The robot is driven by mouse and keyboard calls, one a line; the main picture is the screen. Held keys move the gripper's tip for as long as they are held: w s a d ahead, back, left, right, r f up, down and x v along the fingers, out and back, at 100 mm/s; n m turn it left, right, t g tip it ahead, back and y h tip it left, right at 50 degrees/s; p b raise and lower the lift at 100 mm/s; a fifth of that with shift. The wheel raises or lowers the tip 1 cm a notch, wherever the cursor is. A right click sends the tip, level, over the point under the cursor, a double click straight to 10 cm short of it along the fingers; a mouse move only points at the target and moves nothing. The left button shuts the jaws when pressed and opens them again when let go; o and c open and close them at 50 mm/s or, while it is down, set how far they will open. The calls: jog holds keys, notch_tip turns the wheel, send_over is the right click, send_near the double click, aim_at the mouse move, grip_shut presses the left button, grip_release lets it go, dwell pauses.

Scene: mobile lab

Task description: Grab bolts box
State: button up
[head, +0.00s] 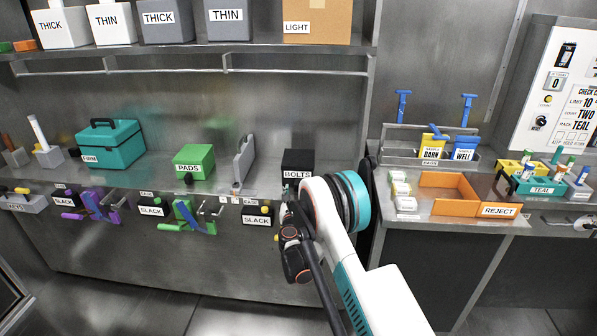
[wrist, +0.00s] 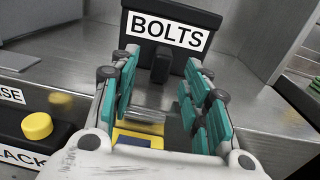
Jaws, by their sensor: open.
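The bolts box (head: 299,161) is a black box with a white BOLTS label, standing on the metal shelf at the front of the head view's middle. In the wrist view the bolts box (wrist: 170,33) stands straight ahead, with a dark knob or handle below its label. My gripper (wrist: 157,80) is open, its teal finger pads spread to either side of that handle. The fingertips reach close to the box front; I cannot tell whether they touch it. In the head view my gripper (head: 288,200) is mostly hidden behind my own arm, just below the box.
The shelf (head: 265,170) also holds a grey bracket (head: 244,160), a green PADS box (head: 194,162) and a teal FIRM case (head: 110,145) to the left. SLACK labels and clamps line its front edge. An orange REJECT tray (head: 448,208) is to the right.

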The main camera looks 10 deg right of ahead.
aim_at(298, 170)
jog(key=shift+d+r+b+x, duration=0.15)
jog(key=shift+b+x, duration=0.5)
jog(key=shift+x, duration=0.7)
jog(key=shift+d+r+b+x, duration=0.1)
jog(key=shift+b+x, duration=0.5)
jog(key=shift+x, duration=0.75)
jog(key=shift+c, duration=0.3)
jog(key=shift+a, duration=0.1)
grip_shut()
